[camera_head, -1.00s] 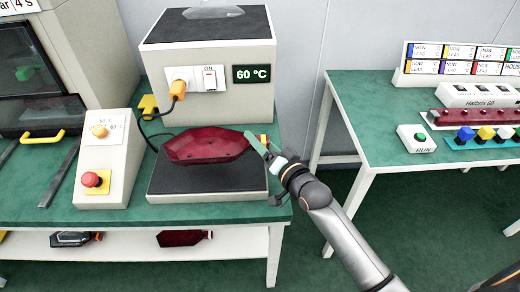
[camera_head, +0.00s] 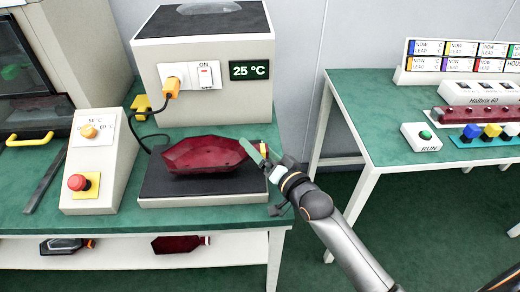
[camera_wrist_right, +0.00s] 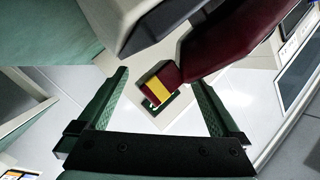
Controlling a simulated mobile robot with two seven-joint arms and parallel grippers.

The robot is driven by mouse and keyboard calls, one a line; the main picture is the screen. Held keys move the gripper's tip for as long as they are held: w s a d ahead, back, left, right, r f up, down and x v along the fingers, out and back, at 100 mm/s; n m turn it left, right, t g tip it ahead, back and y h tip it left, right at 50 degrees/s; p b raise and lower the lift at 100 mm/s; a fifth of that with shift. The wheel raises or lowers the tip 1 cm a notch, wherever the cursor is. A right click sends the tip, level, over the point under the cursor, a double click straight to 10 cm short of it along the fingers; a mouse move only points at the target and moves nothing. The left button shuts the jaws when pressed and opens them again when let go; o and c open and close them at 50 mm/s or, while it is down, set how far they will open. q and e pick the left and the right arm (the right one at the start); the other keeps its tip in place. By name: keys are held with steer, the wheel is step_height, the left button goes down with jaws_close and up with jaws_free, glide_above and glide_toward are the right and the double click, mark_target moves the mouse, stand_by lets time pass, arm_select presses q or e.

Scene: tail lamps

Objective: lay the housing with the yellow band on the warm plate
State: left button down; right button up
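The dark red housing (camera_head: 205,155) appears to lie on the black warm plate (camera_head: 160,188), its right end reaching over the plate's right side. Its yellow-banded connector end (camera_wrist_right: 160,84) shows in the right wrist view. My right gripper (camera_head: 268,178) is at that end. In the wrist view its two green fingers (camera_wrist_right: 158,105) are wide apart, with the connector between them and touching neither. The heater box (camera_head: 205,85) behind the plate reads 25 °C. My left gripper is not in view.
A control box with a red button (camera_head: 78,182) stands left of the plate. A cable runs behind the plate. Another red housing (camera_head: 178,244) and a grey one (camera_head: 62,246) lie on the lower shelf. A second table (camera_head: 380,145) stands at right, beyond a gap.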

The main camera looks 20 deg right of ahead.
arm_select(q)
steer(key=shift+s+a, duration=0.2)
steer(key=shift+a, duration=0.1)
arm_select(e)
steer(key=v, duration=1.2)
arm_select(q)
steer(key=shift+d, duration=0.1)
